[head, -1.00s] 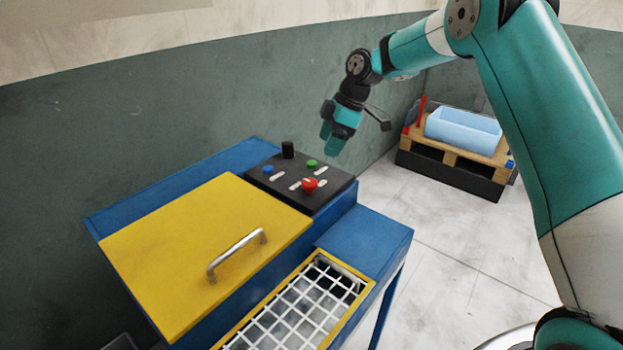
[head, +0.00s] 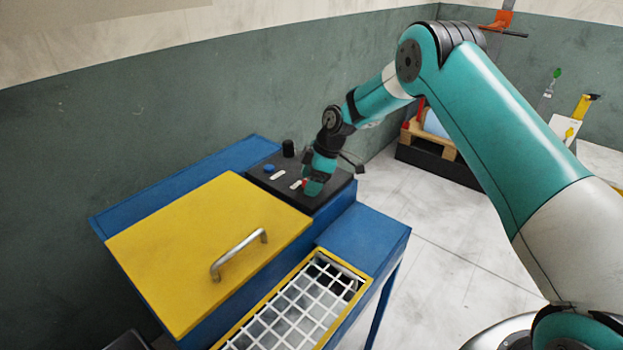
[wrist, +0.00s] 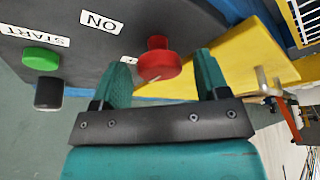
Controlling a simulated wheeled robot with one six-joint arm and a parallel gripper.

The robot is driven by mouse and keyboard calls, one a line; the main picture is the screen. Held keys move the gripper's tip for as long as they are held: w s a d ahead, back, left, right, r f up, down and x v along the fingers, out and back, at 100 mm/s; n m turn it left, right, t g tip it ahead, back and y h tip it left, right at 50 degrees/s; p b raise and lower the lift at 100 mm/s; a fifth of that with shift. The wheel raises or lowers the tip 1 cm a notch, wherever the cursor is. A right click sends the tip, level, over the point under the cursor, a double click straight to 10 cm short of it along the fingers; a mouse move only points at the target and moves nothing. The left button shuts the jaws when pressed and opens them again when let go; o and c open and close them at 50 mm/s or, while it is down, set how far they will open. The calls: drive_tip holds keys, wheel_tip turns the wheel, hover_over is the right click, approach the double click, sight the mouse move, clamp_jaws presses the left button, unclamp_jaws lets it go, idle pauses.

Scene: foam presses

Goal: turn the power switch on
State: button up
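The dark control panel (head: 335,195) tops the blue machine. It carries a black knob (head: 288,148), a blue button (head: 269,168) and a red mushroom-shaped button (head: 304,183), partly hidden by my gripper. I cannot tell for certain which control is the power switch. In the wrist view, the red button (wrist: 158,60) shows between the two teal fingers of my gripper (wrist: 164,62), which are apart and hold nothing visible. An ON label (wrist: 101,21) and a green button (wrist: 41,58) beside a START label are also there. My gripper (head: 313,187) is low over the panel; contact cannot be told.
A yellow lid (head: 200,245) with a metal handle (head: 240,252) is left of the panel. A white grid (head: 300,305) in a yellow frame lies in front. A wall stands close behind the machine.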

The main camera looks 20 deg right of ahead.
drive_tip(key=c, duration=0.8)
drive_tip(key=shift+m+b, duration=0.35)
drive_tip(key=shift+m, duration=0.05)
drive_tip(key=m+t+b, duration=0.1)
drive_tip(key=m+b, duration=0.1)
drive_tip(key=shift+f+m, duration=0.1)
drive_tip(key=shift+m, duration=0.2)
drive_tip(key=m+t+h+b, duration=0.1)
drive_tip(key=m, duration=0.1)
drive_tip(key=m+b, duration=0.2)
drive_tip(key=m, duration=0.1)
drive_tip(key=shift+m+t+h, duration=0.3)
drive_tip(key=shift+t+h, duration=0.1)
drive_tip(key=m+h, duration=0.1)
drive_tip(key=m, duration=0.1)
drive_tip(key=m+b, duration=0.1)
drive_tip(key=m, duration=0.1)
drive_tip(key=shift+a+t+h, duration=0.15)
drive_tip(key=shift+t+h, duration=0.25)
drive_tip(key=shift+r+m+h+b, duration=0.2)
drive_tip(key=shift+m+h+b, duration=0.45)
drive_tip(key=shift+m, duration=1.85)
drive_tip(key=shift+h, duration=0.25)
